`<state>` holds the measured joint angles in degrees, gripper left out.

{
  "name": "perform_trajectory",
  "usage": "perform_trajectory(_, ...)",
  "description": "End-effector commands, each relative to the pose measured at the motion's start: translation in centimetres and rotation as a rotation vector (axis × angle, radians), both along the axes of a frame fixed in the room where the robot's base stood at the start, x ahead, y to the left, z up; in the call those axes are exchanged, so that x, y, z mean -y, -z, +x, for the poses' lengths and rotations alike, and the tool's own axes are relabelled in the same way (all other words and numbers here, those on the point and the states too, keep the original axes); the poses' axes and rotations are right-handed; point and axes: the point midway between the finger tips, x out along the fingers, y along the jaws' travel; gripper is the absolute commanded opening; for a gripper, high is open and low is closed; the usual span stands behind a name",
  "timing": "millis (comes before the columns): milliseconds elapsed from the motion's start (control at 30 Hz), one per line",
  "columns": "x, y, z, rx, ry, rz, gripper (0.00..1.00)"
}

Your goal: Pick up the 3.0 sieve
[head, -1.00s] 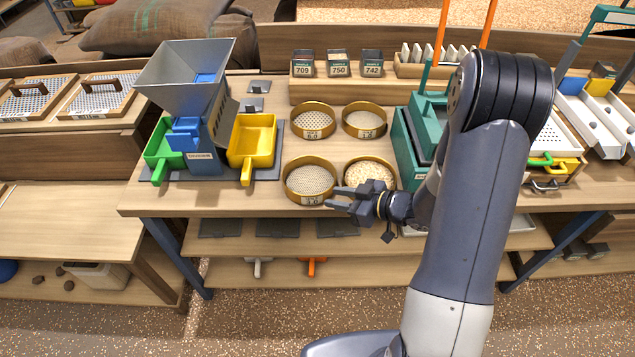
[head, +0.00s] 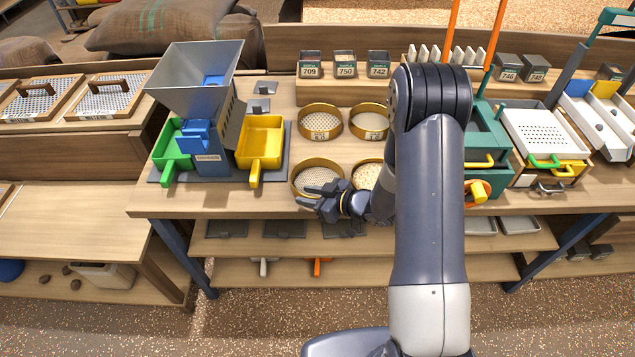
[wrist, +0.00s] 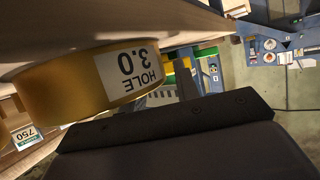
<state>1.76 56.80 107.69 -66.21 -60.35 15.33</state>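The 3.0 sieve shows large in the wrist view (wrist: 65,88), a brass ring with an upside-down label reading HOLE 3.0. A brass-rimmed sieve (head: 302,172) stands at the front left of the sieve group in the head view; my gripper covers its front wall and label. My gripper (head: 306,196) is at that sieve's front edge, with its two dark fingers apart and nothing seen held. I cannot tell whether the fingers touch the rim or straddle it.
Two sieves (head: 320,122) (head: 369,122) stand behind. A sieve with pale grains (head: 366,175) is close right, partly behind my arm. A yellow bin (head: 260,140) and grey hopper (head: 195,75) stand left, a teal machine (head: 487,140) right. The bench's front edge (head: 240,212) is close below.

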Motion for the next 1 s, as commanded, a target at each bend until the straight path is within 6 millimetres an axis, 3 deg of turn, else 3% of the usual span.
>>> perform_trajectory(67, 0.02, 0.0, -0.01, 0.0, 0.0, 0.0, 0.28)
perform_trajectory(400, 0.03, 0.0, -0.03, 0.0, 0.0, 0.0, 0.01)
perform_trajectory(1000, 0.04, 0.07, -0.1, -0.003, 0.0, 0.0, 0.0)
